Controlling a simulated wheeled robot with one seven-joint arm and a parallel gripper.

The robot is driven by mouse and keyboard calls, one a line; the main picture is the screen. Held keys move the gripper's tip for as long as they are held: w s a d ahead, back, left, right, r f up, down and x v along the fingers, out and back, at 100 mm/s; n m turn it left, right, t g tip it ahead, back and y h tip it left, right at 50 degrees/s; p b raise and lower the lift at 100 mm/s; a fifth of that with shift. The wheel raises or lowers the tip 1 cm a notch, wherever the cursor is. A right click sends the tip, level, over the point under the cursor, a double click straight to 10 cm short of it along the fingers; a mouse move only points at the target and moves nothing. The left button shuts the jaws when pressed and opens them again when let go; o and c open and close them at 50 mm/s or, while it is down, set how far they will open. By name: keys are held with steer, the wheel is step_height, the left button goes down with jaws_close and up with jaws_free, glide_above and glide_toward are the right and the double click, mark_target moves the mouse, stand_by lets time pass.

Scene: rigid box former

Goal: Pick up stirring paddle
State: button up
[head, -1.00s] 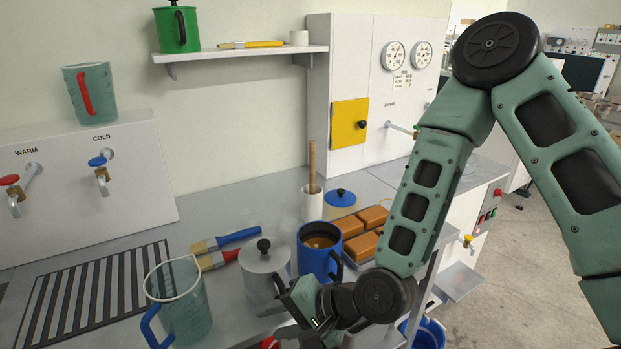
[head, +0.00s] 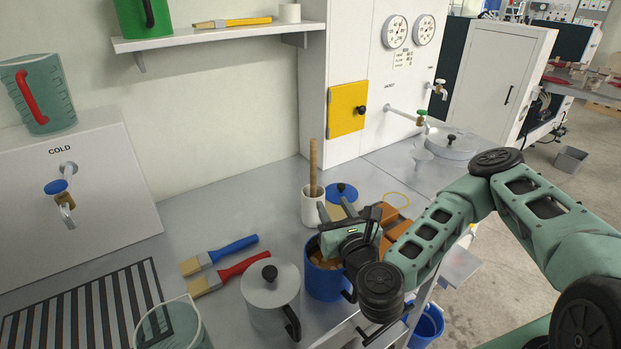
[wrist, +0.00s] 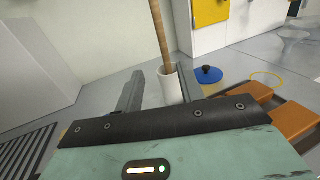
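The stirring paddle shows as a wooden handle (head: 313,166) standing upright in a white cylindrical holder (head: 314,209) on the bench, close to the wall. Its lower end is hidden inside the holder. My gripper (head: 333,211) is above the blue pot, in front of the holder and slightly to its right. In the wrist view the handle (wrist: 159,33) and holder (wrist: 170,86) lie ahead, between the lines of the two spread fingers (wrist: 163,85). The gripper is open with nothing in it, and it does not appear to touch the holder.
A blue pot (head: 325,282) with brown contents sits under my gripper. A grey lidded pot (head: 270,296), two brushes (head: 222,254) and a clear jug (head: 168,326) stand to the left. Bench behind the brushes is clear.

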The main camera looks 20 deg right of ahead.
steer(key=shift+w+a+r+p, duration=0.15)
steer(key=shift+w+p, duration=0.2)
steer(key=shift+w, duration=0.2)
steer(key=p, duration=0.5)
glide_toward(314, 168)
steer(key=w, duration=0.5)
steer(key=shift+w+a, duration=0.15)
steer(key=shift+w, duration=0.1)
steer(key=w+p, duration=0.3)
steer(key=w, duration=0.1)
steer(key=shift+w+d+r+p, duration=0.1)
steer(key=shift+d+r+p, duration=0.15)
steer(key=shift+p, duration=0.1)
steer(key=shift+w+f, duration=0.2)
steer(key=shift+w, duration=0.4)
jaws_close()
